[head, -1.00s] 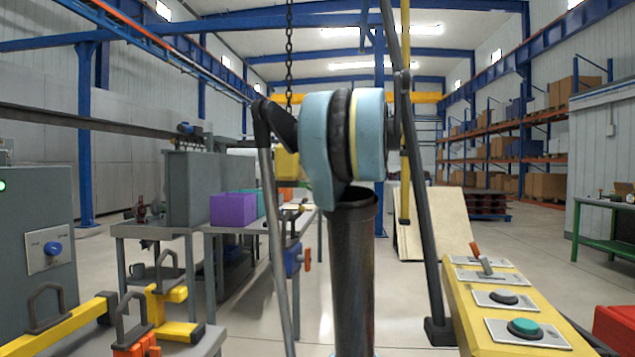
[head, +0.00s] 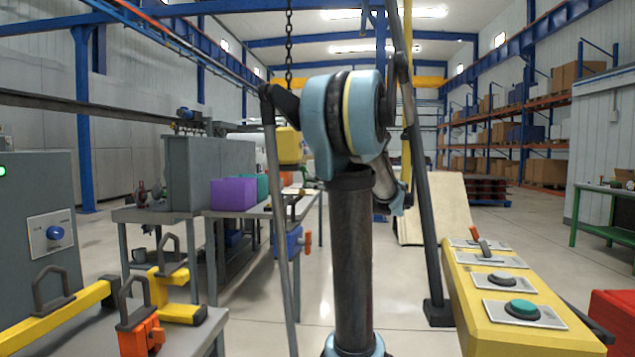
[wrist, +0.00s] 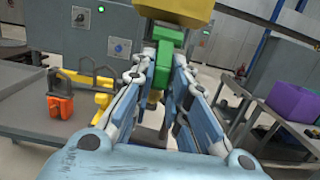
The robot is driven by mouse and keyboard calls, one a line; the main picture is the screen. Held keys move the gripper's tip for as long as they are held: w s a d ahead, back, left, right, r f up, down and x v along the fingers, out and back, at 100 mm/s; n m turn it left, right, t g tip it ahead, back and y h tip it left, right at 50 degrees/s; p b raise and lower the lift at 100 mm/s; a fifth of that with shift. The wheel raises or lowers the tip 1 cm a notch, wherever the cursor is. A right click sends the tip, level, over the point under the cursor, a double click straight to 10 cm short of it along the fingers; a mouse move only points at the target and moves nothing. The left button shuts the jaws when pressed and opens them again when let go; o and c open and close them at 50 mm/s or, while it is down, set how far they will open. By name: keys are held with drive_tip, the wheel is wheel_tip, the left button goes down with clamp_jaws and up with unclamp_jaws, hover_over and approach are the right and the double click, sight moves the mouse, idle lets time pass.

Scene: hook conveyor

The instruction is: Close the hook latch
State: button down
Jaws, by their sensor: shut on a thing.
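My gripper (wrist: 161,75) shows in the wrist view, with its two fingers on either side of a green part (wrist: 162,60) and shut on it. The green part sits directly below a yellow block (wrist: 175,10) at the top of that view. In the head view a yellow block (head: 289,146) hangs on a dark chain (head: 289,45), partly behind my arm. My gripper is hidden there. I cannot make out the hook or how far its latch stands open.
Yellow bars, dark shackles and an orange piece (head: 140,338) lie on a grey table at lower left. A purple bin (head: 233,194) stands on a farther table. A yellow control box (head: 515,300) with buttons and a lever stands at right.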

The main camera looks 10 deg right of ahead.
drive_tip(key=shift+w+a+f+t+y, duration=0.15)
drive_tip(key=shift+a+f+t+y, duration=0.2)
drive_tip(key=shift+y, duration=0.65)
drive_tip(key=shift+f, duration=0.1)
drive_tip(key=c, duration=1.6)
unclamp_jaws()
drive_tip(key=shift+w+a, duration=0.1)
drive_tip(key=shift+o, duration=0.2)
drive_tip(key=v, duration=1.2)
drive_tip(key=shift+f, duration=0.2)
drive_tip(key=shift+a, duration=0.1)
